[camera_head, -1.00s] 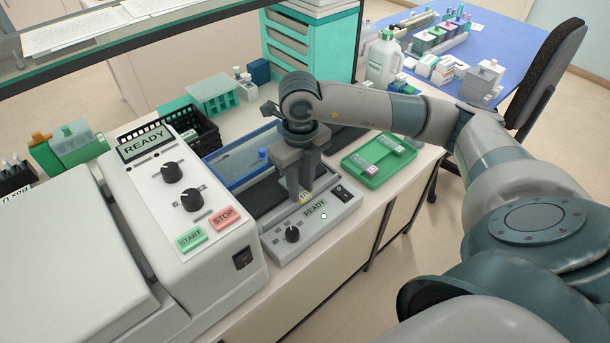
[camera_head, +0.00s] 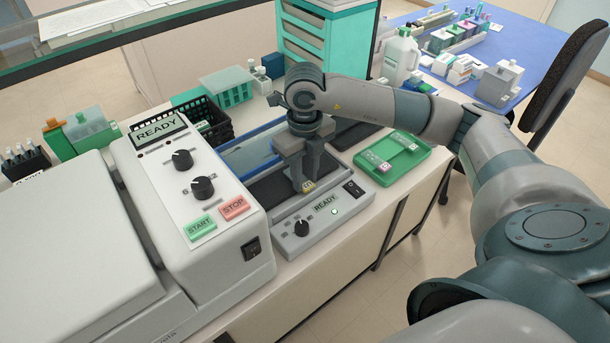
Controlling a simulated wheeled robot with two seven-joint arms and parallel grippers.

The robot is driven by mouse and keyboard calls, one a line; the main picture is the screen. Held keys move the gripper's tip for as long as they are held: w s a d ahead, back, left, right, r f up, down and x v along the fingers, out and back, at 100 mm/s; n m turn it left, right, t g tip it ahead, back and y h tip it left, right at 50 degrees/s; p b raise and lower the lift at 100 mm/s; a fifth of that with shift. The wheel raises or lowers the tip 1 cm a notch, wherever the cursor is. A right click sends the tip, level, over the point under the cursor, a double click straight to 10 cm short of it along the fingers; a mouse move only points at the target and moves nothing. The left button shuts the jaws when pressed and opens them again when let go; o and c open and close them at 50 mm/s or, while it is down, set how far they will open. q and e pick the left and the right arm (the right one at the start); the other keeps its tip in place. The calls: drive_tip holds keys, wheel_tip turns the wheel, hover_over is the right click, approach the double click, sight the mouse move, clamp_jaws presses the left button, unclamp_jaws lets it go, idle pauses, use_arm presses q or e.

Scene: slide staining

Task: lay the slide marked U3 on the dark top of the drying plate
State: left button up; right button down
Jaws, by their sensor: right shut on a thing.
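My right gripper (camera_head: 305,182) points down over the front part of the drying plate (camera_head: 325,212), a grey unit with a knob, a switch and a READY label. It is shut on a slide whose yellowish marked end (camera_head: 308,186) shows between the fingertips. I cannot read the mark clearly, and the rest of the slide is hidden. The slide is at or just above the plate's dark top (camera_head: 272,192); I cannot tell whether it touches. My left gripper is not in view.
A green tray (camera_head: 420,158) with slides lies right of the plate. A large white machine (camera_head: 215,193) with START and STOP buttons stands close on the left. A blue-rimmed basin (camera_head: 236,150) and a black basket (camera_head: 212,125) are behind.

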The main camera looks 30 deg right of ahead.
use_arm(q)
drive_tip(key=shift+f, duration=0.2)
use_arm(e)
drive_tip(key=shift+f, duration=0.15)
idle(0.3)
drive_tip(key=c, duration=1.4)
unclamp_jaws()
drive_tip(key=shift+w+r+b, duration=0.1)
drive_tip(key=shift+r+b, duration=0.35)
drive_tip(key=shift+r, duration=0.25)
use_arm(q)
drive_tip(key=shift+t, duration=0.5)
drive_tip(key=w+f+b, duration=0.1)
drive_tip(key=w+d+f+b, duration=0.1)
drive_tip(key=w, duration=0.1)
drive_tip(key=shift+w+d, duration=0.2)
use_arm(e)
wheel_tip(320, 180, up, 16)
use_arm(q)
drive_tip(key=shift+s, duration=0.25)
